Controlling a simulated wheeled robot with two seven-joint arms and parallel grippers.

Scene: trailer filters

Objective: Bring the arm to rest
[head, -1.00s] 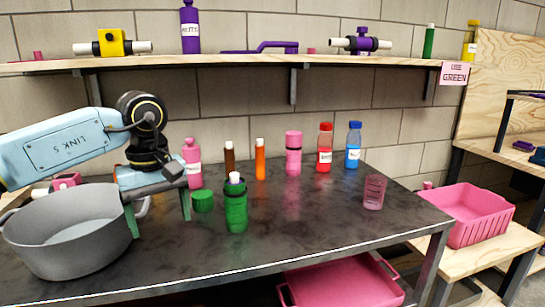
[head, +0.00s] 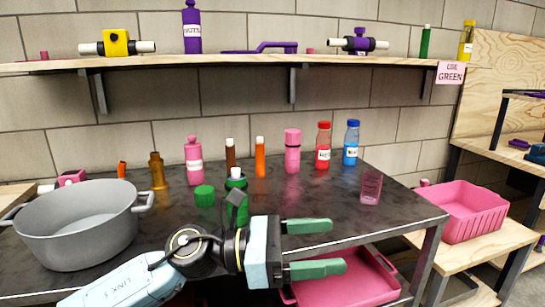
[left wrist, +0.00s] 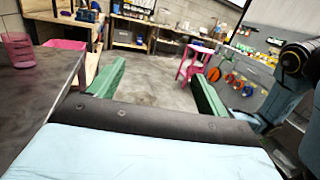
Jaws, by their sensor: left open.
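My left gripper (head: 318,248) is at the front edge of the dark table (head: 330,205) in the head view. Its two green fingers point right, wide apart with nothing between them. The fingers also show in the left wrist view (left wrist: 158,88), with open floor beyond them. My left arm comes in from the bottom left. It partly covers the green bottle (head: 236,184), which stands on the table behind it. My right gripper is not in view.
A grey pot (head: 75,228) stands at the table's left. Several bottles, a green cap (head: 204,196) and a pink cup (head: 371,187) stand on the table. A pink tray (head: 350,285) is below, and a pink basket (head: 465,212) is at the right.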

